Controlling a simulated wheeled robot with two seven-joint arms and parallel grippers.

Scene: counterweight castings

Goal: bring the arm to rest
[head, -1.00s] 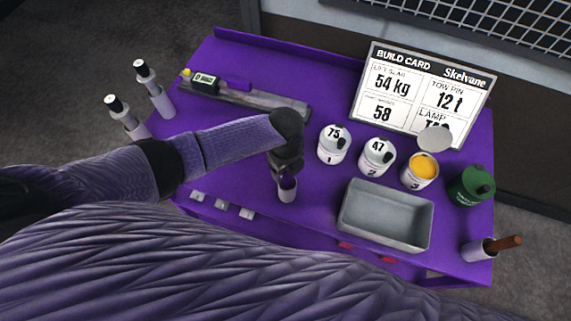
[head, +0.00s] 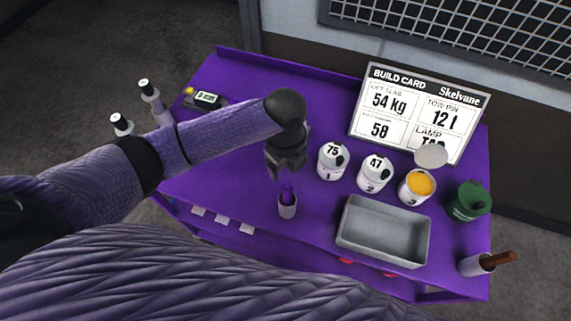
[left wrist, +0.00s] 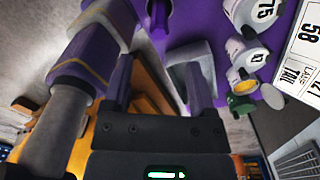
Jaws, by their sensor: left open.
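My left arm reaches in from the left in the head view. In the left wrist view my open fingers (left wrist: 160,75) frame the grey tray and part of the purple bench. My right gripper is not in view.
The purple bench (head: 225,180) carries a grey tray (head: 384,232), white pots numbered 1 (head: 332,162), 2 (head: 375,174) and 3 (head: 415,188), a green can (head: 469,201), a brown-handled tool in a cup (head: 478,265) and a build card (head: 418,112). Two white-topped bottles stand at left.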

